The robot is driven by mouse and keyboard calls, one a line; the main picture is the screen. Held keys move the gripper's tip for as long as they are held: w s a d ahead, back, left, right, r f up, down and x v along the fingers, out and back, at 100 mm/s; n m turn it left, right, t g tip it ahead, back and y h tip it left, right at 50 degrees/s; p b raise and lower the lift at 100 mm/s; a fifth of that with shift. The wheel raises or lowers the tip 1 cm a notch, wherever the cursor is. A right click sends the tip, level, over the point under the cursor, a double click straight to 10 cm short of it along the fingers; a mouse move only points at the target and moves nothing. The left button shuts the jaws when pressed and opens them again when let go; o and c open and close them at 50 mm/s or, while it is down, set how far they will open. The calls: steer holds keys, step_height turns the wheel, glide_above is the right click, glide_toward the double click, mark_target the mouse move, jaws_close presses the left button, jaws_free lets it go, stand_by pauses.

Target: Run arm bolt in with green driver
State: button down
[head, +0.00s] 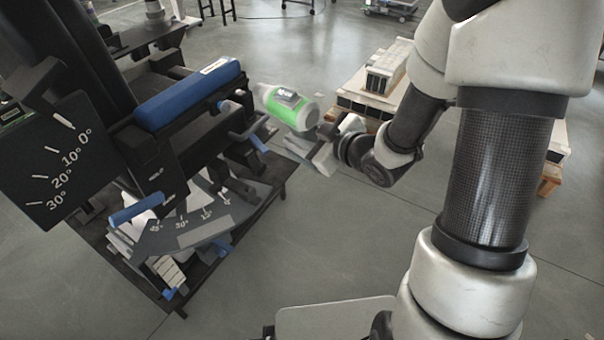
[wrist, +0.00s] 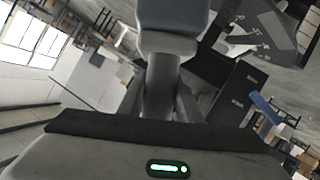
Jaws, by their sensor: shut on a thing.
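The green driver (head: 288,107) is a green and white body with a grey patch on top. My gripper (head: 325,138) is shut on its lower part and holds it up, tilted, with its nose toward the dark column fixture on the left. The nose is close to a small pale round part (head: 231,106) at the fixture's right side, below the blue padded bar (head: 188,94). I cannot tell whether that part is the arm bolt, or whether the nose touches anything. In the wrist view a grey body fills the middle, and the driver's tip cannot be made out.
An angle scale plate (head: 62,165) stands at the left. A second scale (head: 185,232) lies lower, on a dark cart shelf with several loose parts. A pallet with boxes (head: 385,72) stands behind my arm. The floor right of the cart is clear.

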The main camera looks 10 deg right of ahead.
mark_target(288, 144)
steer(key=f+n+b, duration=0.1)
steer(key=s+f+n+y+b, duration=0.1)
steer(key=f+b, duration=0.1)
steer(key=shift+s+a+f+n+g+y, duration=0.2)
steer(key=shift+n+g+y, duration=0.1)
steer(key=shift+g, duration=0.1)
steer(key=shift+n+b, duration=0.3)
steer(key=shift+b, duration=0.05)
steer(key=w+a+b, duration=0.1)
steer(key=w+a, duration=0.3)
steer(key=a, duration=0.1)
steer(key=shift+a, duration=0.2)
steer(key=shift+w+a+b, duration=0.55)
steer(key=shift+w+a, duration=0.05)
steer(key=shift+a, duration=0.2)
stand_by(5.4)
